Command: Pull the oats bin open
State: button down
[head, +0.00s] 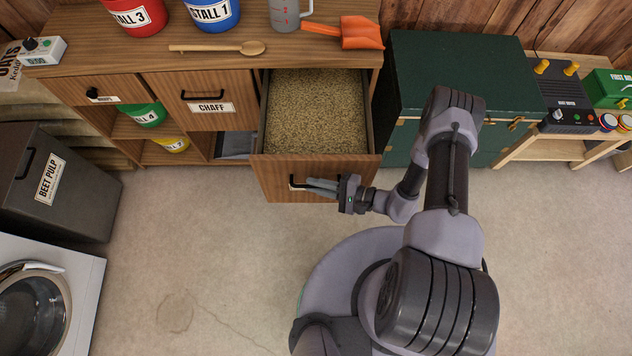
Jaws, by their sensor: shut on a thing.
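The oats bin (272,172) is a wooden drawer pulled well out of the cabinet, at the centre of the head view. It is filled with pale grain (316,112). No name label shows on its front; part of the front is behind my gripper. My gripper (312,187) is at the front of this drawer, shut on its dark handle (293,183). The fingers point left along the front. The far end of the handle shows just left of the fingertips.
The CHAFF drawer (205,90) beside it is shut. On the cabinet top (215,32) are a wooden spoon (220,48), buckets, a jug and an orange scoop (361,33). A green chest (455,65) stands close on the right. The floor (190,240) in front is clear.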

jog(key=c, duration=1.8)
grip_release()
jog(key=shift+o, duration=0.2)
jog(key=p+v, duration=0.2)
jog(key=v, duration=1.5)
jog(key=shift+s+d+p, duration=0.15)
jog(key=shift+d+p, duration=0.05)
jog(key=shift+p, duration=0.1)
jog(key=shift+r, duration=0.1)
